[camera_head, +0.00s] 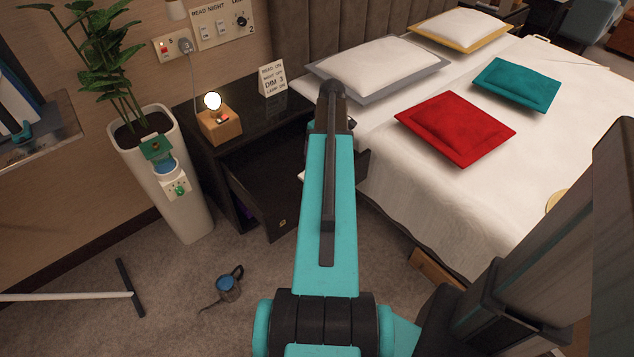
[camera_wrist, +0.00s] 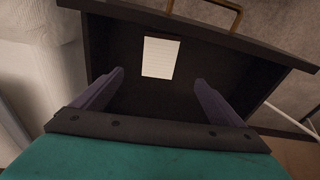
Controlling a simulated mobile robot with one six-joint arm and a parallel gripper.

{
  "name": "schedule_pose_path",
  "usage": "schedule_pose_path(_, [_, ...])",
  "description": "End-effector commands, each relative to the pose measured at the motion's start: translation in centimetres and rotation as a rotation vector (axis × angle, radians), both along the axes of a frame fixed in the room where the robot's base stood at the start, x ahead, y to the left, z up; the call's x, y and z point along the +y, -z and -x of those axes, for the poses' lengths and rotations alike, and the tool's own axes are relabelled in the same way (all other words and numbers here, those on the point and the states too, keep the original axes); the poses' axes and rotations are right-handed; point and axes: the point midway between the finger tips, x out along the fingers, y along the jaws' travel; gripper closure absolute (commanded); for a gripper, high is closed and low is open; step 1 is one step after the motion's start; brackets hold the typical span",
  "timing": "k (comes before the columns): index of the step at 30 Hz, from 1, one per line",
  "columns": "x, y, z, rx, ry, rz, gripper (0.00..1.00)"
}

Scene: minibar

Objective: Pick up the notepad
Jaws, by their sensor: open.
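The notepad (camera_wrist: 161,57) is a small white rectangle with faint lines. It lies in the open dark drawer (camera_wrist: 145,95) in the wrist view. My gripper (camera_wrist: 158,78) is open, with one dark finger on each side of the picture and the notepad showing between and beyond the tips. The fingers appear apart from the notepad; I cannot tell the height between them. In the head view the drawer (camera_head: 262,196) juts out from the nightstand, and my arm hides part of it. The notepad and my gripper do not show there.
The black nightstand (camera_head: 250,128) carries a lit lamp on a wooden block (camera_head: 221,126) and a small sign (camera_head: 272,80). The bed (camera_head: 440,190) stands close on the right. A tall white planter (camera_head: 180,190) is on the left. A watering can (camera_head: 229,285) sits on the carpet.

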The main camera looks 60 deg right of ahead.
Motion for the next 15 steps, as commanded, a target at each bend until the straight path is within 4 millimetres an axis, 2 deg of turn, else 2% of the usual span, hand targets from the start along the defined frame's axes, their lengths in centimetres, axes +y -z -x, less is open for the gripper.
schedule_pose_path(4, [0.0, 1.5, 0.0, 0.0, 0.0, 0.0, 0.08])
schedule_pose_path(15, [-0.1, 1.7, 0.1, 0.0, 0.001, 0.0, 0.08])
